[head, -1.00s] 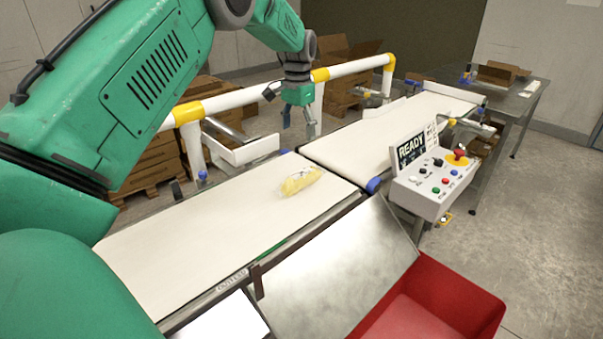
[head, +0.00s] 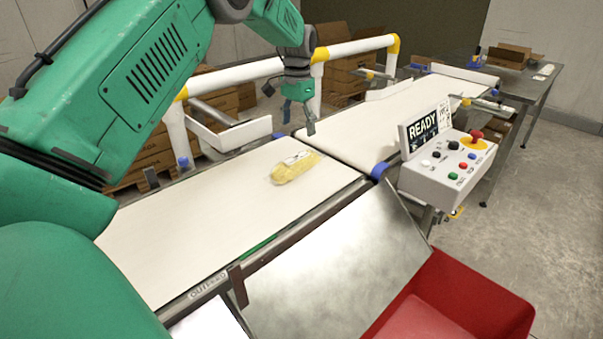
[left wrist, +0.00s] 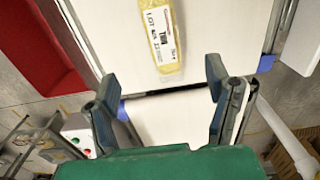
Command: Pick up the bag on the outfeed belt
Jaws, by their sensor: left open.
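The bag (head: 295,167) is yellow with a white label and lies on the white outfeed belt (head: 190,240), near the gap to the second belt. It also shows in the left wrist view (left wrist: 158,40), its printed label facing up, ahead of the fingers. My left gripper (head: 297,112) is above the belts, beyond the bag in the head view. In the left wrist view its two fingers (left wrist: 163,95) are spread with nothing between them but belt and gap behind. The bag and fingers are apart. My right gripper is not in view.
A control box (head: 445,165) reading READY stands right of the belts. A red bin (head: 490,285) and a metal chute (head: 340,265) are at the front. A white and yellow rail (head: 240,75) runs behind the belts, with cardboard boxes beyond it.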

